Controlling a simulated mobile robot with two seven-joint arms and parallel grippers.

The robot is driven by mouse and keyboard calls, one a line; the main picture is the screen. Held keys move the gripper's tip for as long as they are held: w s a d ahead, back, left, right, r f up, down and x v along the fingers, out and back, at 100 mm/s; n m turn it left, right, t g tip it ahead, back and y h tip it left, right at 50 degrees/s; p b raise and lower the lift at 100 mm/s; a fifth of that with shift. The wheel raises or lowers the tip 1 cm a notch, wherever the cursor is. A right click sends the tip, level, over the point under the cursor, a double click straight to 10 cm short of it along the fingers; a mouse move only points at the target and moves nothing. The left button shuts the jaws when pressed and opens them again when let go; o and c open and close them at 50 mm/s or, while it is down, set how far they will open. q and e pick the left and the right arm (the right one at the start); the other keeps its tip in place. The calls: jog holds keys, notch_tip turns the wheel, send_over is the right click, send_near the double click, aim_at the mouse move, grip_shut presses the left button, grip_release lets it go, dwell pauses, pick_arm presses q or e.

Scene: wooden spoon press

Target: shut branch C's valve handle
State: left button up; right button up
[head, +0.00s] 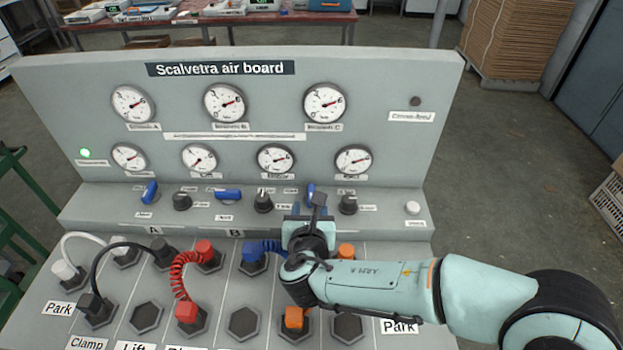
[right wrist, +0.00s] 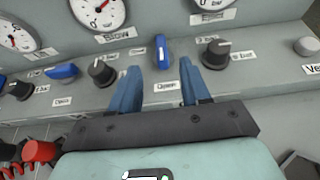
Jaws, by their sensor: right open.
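Branch C's valve handle (right wrist: 162,53) is a small blue lever standing upright on the panel's step in the right wrist view. In the head view the handle (head: 311,190) is partly covered by my right gripper (head: 307,208). The right gripper (right wrist: 160,80) is open, its two blue fingers pointing at the panel on either side of the line to the handle. The handle shows beyond the fingertips, in the gap between them; I cannot tell whether they touch. A label reading "Open" (right wrist: 166,86) lies below it. My left gripper is not in view.
Black knobs (right wrist: 216,53) and (right wrist: 102,71) flank the handle. Branch B's blue handle (head: 228,194) lies sideways; branch A's (head: 150,192) stands nearly upright. Gauges (head: 324,103) fill the upright panel. Coloured hoses (head: 185,270) and plugs crowd the lower deck.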

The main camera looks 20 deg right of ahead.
aim_at(311, 189)
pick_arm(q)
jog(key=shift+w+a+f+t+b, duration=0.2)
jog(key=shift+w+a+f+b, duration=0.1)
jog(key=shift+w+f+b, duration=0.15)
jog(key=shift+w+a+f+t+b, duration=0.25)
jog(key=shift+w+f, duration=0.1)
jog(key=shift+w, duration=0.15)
pick_arm(e)
jog(key=x, duration=1.2)
jog(key=shift+w+d, duration=0.1)
jog(key=shift+w, duration=0.15)
grip_shut()
